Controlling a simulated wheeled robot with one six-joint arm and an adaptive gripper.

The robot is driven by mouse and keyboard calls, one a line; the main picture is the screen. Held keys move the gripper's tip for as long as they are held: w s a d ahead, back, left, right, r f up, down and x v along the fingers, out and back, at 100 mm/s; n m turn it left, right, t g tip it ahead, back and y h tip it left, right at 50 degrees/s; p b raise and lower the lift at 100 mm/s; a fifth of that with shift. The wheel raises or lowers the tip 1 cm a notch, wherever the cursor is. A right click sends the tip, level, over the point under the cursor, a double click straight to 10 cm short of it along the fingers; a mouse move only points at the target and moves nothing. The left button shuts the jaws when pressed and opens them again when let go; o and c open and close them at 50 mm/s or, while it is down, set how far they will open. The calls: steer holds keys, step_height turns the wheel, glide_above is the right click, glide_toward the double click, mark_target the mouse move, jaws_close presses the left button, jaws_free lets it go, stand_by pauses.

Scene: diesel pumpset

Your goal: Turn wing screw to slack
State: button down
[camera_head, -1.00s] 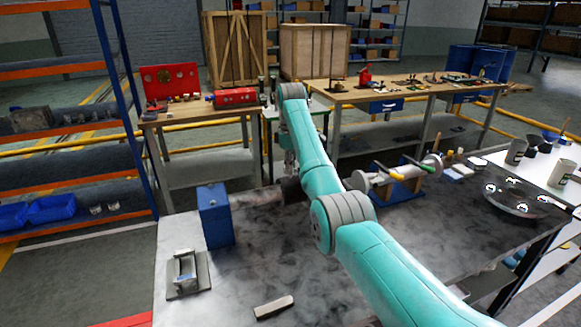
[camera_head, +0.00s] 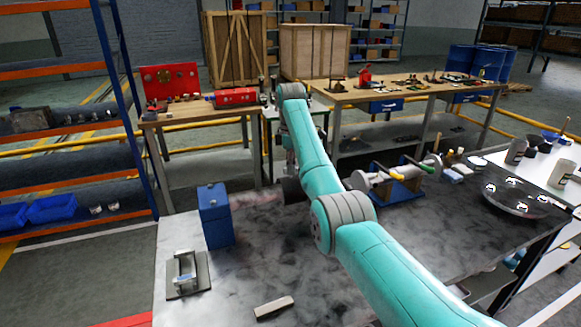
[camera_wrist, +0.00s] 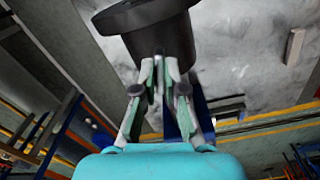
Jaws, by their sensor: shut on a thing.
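My gripper (camera_wrist: 160,68) shows in the wrist view with its fingertips drawn close together against the end of a dark cylinder (camera_wrist: 158,36). It is shut on a small part there, which I take to be the wing screw; the fingertips cover nearly all of it, so its angle cannot be told. In the head view the dark cylinder (camera_head: 291,190) lies low beside my teal arm, over the grey bench. My wrist comes down just above it, and the fingertips are hidden there.
On the grey bench (camera_head: 270,262) stand a blue box (camera_head: 215,216), a small metal bracket (camera_head: 186,272) and a pale block (camera_head: 274,307). A blue stand with a metal shaft (camera_head: 398,184) is right of my arm. Bare bench lies between the box and my arm.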

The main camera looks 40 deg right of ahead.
steer(key=c, duration=1.2)
jaws_free()
steer(key=shift+c, duration=0.2)
